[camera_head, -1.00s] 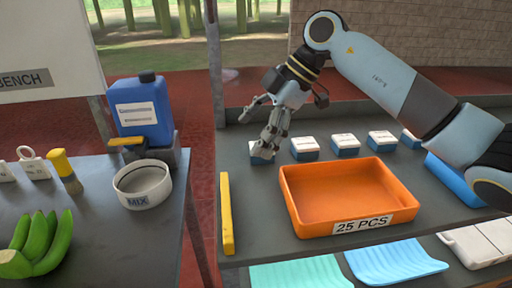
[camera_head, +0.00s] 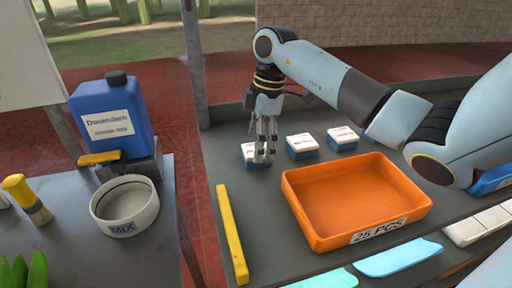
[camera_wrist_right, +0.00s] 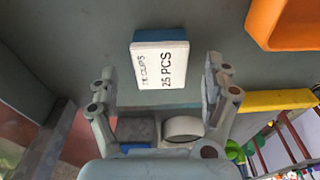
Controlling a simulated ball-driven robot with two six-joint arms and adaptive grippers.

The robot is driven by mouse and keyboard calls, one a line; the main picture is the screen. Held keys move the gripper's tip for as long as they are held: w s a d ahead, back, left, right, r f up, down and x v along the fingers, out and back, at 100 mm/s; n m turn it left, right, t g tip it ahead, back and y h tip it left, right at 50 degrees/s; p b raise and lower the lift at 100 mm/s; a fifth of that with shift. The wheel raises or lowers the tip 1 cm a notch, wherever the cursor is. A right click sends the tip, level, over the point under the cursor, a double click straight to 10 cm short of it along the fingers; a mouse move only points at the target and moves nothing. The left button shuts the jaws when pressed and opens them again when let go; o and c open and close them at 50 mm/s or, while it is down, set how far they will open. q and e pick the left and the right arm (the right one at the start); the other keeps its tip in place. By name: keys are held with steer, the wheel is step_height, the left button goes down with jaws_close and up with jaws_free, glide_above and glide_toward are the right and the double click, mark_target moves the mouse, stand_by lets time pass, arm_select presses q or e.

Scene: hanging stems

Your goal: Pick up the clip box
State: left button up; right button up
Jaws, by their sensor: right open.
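The clip box (camera_head: 250,154) is a small blue box with a white top, standing on the grey shelf at the left end of a row of similar boxes. In the right wrist view the clip box (camera_wrist_right: 160,66) shows a label reading "CLIPS" and "25 PCS". My right gripper (camera_head: 265,157) points down at this box and partly covers it in the head view. In the wrist view my right gripper (camera_wrist_right: 158,85) is open, with one finger towards each side of the box and nothing held. My left gripper is not in view.
More blue-and-white boxes (camera_head: 302,147) stand to the right. An orange tray (camera_head: 309,238) marked "25 PCS" is in front of them, and a yellow strip (camera_head: 232,235) lies to its left. A blue jug (camera_head: 118,120) and a white "MIX" bowl (camera_head: 124,207) are on the left table.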

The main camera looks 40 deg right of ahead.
steer(key=f, duration=0.2)
steer(key=shift+w+a+f, duration=0.15)
steer(key=shift+a+f, duration=0.1)
steer(key=shift+f, duration=0.15)
steer(key=c, duration=1.2)
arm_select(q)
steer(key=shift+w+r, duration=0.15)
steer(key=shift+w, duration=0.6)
arm_select(e)
steer(key=shift+c, duration=0.3)
